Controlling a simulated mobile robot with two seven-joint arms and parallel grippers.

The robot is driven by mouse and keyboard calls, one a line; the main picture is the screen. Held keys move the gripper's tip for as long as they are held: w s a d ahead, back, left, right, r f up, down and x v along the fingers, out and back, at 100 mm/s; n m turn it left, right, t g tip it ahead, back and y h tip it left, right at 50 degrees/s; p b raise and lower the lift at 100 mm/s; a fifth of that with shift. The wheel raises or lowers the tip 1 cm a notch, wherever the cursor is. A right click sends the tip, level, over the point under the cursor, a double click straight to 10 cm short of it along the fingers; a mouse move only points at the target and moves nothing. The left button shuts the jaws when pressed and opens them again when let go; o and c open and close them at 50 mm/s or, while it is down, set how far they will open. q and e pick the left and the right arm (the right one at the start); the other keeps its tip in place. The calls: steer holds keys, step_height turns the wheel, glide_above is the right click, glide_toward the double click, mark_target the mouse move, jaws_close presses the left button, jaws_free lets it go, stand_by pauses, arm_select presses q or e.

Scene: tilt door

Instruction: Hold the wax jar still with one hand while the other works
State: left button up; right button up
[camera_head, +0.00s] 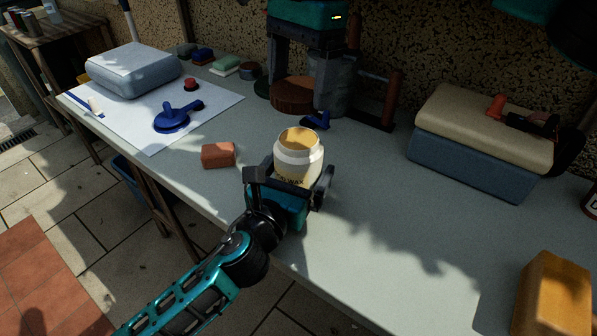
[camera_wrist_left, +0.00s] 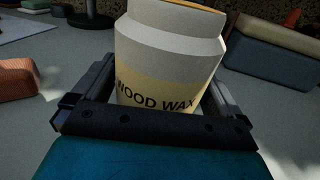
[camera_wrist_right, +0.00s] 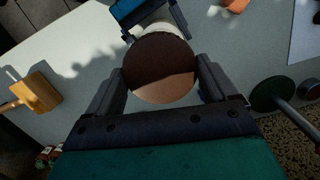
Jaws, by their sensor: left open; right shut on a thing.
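The wax jar (camera_head: 299,160) is white with a cream "WOOD WAX" label and stands upright on the bench, its top open and yellowish inside. My left gripper (camera_head: 286,190) is open, with its fingers on either side of the jar; the left wrist view also shows the jar (camera_wrist_left: 168,60) between them. My right gripper (camera_head: 305,92) is beyond the jar, shut on a round brown lid (camera_head: 290,97). In the right wrist view the lid (camera_wrist_right: 160,72) fills the space between the fingers and partly hides the jar (camera_wrist_right: 168,30).
A reddish block (camera_head: 218,155) lies left of the jar. A blue tool (camera_head: 176,118) and a grey-blue box (camera_head: 133,75) are on a white sheet at the left. A beige-topped blue box (camera_head: 470,165) is at the right, a yellow block (camera_head: 553,295) nearer. The bench front right of the jar is clear.

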arm_select(q)
steer(key=shift+w, duration=0.15)
steer(key=c, duration=1.2)
arm_select(e)
glide_above(298, 138)
steer(key=shift+d+f, duration=0.15)
steer(key=shift+f, duration=2.35)
steer(key=shift+f, duration=0.9)
steer(key=shift+f, duration=0.55)
